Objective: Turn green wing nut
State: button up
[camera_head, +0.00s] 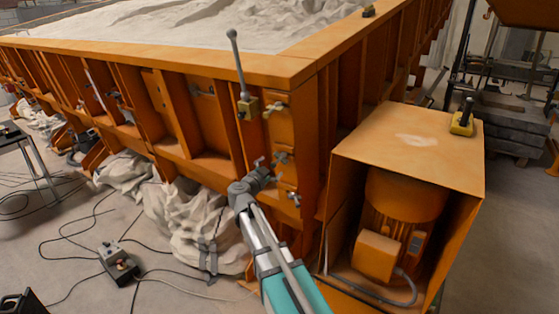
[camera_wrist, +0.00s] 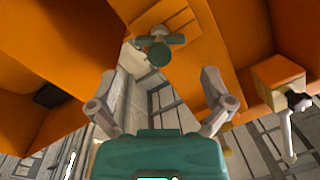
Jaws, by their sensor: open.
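The green wing nut (camera_wrist: 158,48) shows in the wrist view at the upper middle, mounted on an orange panel (camera_wrist: 222,35). My gripper (camera_wrist: 158,82) is open, its two grey fingers spread to the left and right. The wing nut lies beyond and between the fingertips, and nothing is held. In the head view my gripper (camera_head: 262,168) is at the corner of the orange sandbed frame. Small wing nuts sit close by on that panel, one at the upper right of the gripper (camera_head: 282,158) and one lower (camera_head: 295,199). Their colours are too small to tell apart.
A lever with a ball end (camera_head: 235,60) rises from a block above my gripper. Another light wing nut (camera_head: 275,108) is beside it. An orange motor housing (camera_head: 415,150) stands to the right. Cables and a control box (camera_head: 117,262) lie on the floor at left.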

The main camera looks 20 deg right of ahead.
aim_at(277, 162)
jog(key=x, duration=0.6)
jog(key=shift+w+d, duration=0.15)
jog(key=c, duration=0.9)
jog(key=shift+o, duration=0.2)
